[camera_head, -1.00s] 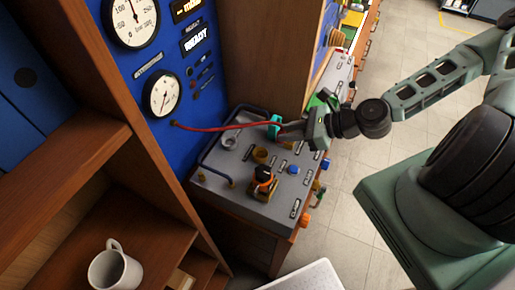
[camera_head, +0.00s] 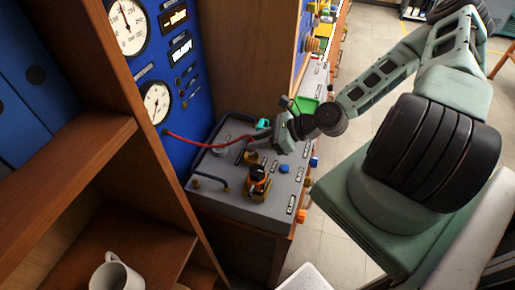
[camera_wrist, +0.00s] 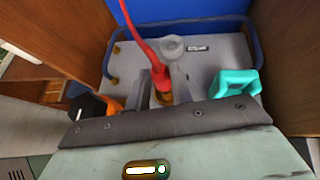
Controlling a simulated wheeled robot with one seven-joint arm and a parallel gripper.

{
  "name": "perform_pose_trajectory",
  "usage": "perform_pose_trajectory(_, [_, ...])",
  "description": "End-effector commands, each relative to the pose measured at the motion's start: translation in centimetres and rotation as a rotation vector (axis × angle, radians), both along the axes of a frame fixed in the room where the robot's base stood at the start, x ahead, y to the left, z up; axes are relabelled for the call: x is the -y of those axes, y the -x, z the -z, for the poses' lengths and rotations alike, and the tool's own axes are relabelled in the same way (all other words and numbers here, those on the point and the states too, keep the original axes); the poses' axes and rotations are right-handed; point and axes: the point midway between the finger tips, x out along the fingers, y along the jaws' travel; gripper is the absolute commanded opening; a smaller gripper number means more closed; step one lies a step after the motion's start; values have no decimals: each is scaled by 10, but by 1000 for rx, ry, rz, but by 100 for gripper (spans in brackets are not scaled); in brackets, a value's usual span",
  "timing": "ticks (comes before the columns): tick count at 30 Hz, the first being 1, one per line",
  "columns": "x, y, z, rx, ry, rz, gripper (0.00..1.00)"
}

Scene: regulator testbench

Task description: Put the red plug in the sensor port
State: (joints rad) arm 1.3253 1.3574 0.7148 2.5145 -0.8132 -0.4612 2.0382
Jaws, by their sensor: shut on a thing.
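The red plug (camera_wrist: 160,78) is between the fingers of my gripper (camera_wrist: 163,95) in the wrist view. Its red cable runs up toward the blue panel, and in the head view the cable (camera_head: 200,142) reaches the panel below the lower gauge. In the head view my gripper (camera_head: 259,142) is shut, low over the grey bench top. A brass ring (camera_head: 250,157) lies just below it in the picture. A pale grey round socket (camera_wrist: 172,46) stands beyond the plug in the wrist view. The labels are too small to tell which is the sensor port. The plug's tip is hidden.
A teal clip-like piece (camera_wrist: 233,84) is close at the right of my gripper. A black and orange knob (camera_head: 258,180) stands nearer on the bench top (camera_head: 235,207). A blue rail (camera_wrist: 215,25) borders the bench's far side. A wooden shelf with a white mug (camera_head: 117,273) is at left.

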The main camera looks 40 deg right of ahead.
Motion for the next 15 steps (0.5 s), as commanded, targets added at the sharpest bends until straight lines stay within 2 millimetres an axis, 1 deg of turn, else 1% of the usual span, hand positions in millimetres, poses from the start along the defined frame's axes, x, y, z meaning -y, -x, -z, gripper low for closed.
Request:
perform_pose_trajectory(3, [-1, 0, 15, -1, -2, 0, 0])
perform_pose_trajectory(6, [0, 0, 24, 1, -1, 0, 0])
perform_pose_trajectory(15, [0, 0, 28, 0, 0, 0, 0])
